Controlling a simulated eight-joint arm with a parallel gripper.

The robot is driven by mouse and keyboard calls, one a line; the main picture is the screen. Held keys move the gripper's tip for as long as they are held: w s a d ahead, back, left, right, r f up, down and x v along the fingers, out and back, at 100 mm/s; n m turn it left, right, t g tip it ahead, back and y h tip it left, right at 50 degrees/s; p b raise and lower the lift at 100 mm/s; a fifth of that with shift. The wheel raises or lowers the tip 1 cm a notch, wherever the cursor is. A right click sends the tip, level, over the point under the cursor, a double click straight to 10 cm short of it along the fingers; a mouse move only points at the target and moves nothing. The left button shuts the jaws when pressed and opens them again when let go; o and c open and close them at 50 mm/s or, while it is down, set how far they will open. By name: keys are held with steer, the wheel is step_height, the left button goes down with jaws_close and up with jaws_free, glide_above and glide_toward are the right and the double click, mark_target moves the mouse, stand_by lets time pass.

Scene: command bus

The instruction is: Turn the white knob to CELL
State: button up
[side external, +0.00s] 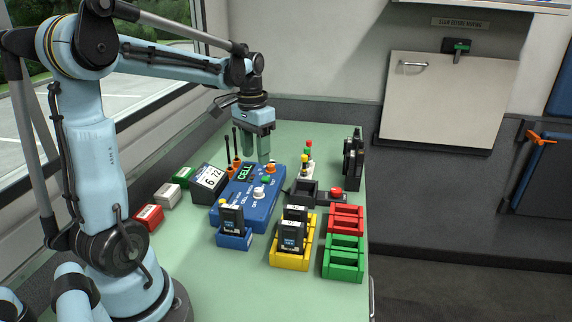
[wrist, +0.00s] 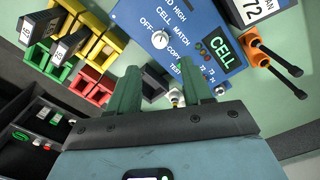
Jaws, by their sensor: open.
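The white knob (side external: 259,193) sits on the face of a blue box (side external: 232,203). In the wrist view the white knob (wrist: 160,40) is among the printed words OFF, CELL, MATCH, COPY and TEST; I cannot make out which word it points to. A small screen (side external: 246,172) on the box shows CELL in green; the screen is also in the wrist view (wrist: 224,49). My gripper (side external: 257,158) is above and behind the box, its green fingers (wrist: 160,74) apart with nothing between them. It is apart from the knob.
Two orange-based black rods (side external: 236,168) stand behind the box. Blue (side external: 234,238), yellow (side external: 290,262), red (side external: 346,220) and green (side external: 343,258) holders stand in front and right.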

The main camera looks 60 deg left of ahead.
steer(key=shift+r, duration=1.3)
steer(key=s+d+f+t, duration=0.1)
steer(key=d+t, duration=0.1)
steer(key=d, duration=0.4)
steer(key=s+d+f+m+t, duration=0.1)
steer(key=d+t, duration=0.1)
steer(key=d, duration=0.4)
steer(key=s+d+f+m+t, duration=0.1)
steer(key=d+t, duration=0.2)
steer(key=d, duration=0.3)
steer(key=shift+s+d+f, duration=0.3)
steer(key=shift+s, duration=0.05)
